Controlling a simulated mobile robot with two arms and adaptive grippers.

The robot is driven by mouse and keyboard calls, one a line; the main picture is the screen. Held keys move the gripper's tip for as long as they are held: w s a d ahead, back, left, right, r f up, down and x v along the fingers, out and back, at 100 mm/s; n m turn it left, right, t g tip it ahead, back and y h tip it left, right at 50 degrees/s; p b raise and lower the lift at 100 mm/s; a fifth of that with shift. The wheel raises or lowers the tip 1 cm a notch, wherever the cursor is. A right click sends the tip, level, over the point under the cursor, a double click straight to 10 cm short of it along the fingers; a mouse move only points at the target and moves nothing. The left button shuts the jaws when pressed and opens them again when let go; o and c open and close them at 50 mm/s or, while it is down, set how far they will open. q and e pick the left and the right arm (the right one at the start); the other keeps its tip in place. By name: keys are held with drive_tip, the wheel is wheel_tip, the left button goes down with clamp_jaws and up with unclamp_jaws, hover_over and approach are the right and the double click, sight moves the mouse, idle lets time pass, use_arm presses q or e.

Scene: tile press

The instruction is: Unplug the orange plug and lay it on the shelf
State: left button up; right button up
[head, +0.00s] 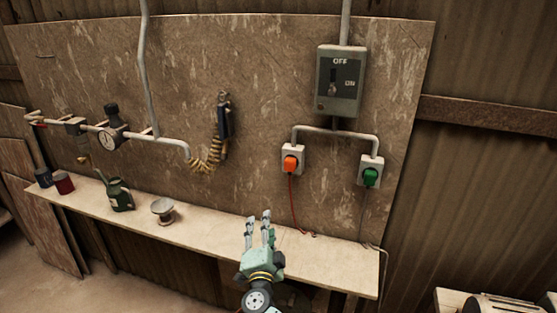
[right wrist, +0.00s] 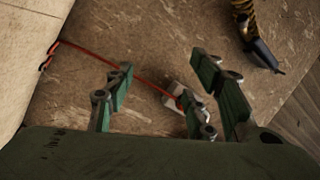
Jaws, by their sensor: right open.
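The orange plug (head: 291,163) sits in the left white socket (head: 300,152) on the wall board, with its red cable (head: 292,205) hanging down to the shelf (head: 335,258). My right gripper (head: 258,222) is open and empty, below and left of the plug, in front of the shelf. In the right wrist view, the fingers (right wrist: 165,75) stand apart; the red cable (right wrist: 140,75) runs behind them to the socket (right wrist: 180,88). A finger hides most of the plug there. My left gripper is not in view.
A green plug (head: 370,177) sits in the right socket. A grey switch box (head: 340,82) hangs above. On the shelf's left stand a small dish (head: 163,208), an oil can (head: 119,195) and cups (head: 63,183). The shelf's right part is mostly bare.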

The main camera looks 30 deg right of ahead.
sight(289, 167)
use_arm(q)
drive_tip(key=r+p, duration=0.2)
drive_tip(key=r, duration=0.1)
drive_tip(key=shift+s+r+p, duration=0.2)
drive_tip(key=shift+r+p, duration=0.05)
drive_tip(key=shift+p, duration=0.1)
use_arm(e)
drive_tip(key=d+r+m+g+h, duration=0.1)
drive_tip(key=d+r+m+g, duration=0.1)
drive_tip(key=r+m, duration=0.2)
drive_tip(key=d+r+m+g+h, duration=0.2)
drive_tip(key=r+m, duration=0.3)
drive_tip(key=r, duration=0.5)
drive_tip(key=shift+d+r+h, duration=0.25)
drive_tip(key=shift+d+h, duration=0.05)
drive_tip(key=shift+d, duration=0.15)
drive_tip(key=shift+w+d, duration=0.1)
drive_tip(key=shift+w, duration=0.05)
drive_tip(key=b+x, duration=0.2)
drive_tip(key=x, duration=0.5)
drive_tip(key=shift+d+f, duration=0.1)
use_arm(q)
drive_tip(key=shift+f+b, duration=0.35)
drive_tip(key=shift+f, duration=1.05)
use_arm(e)
drive_tip(key=shift+x, duration=0.9)
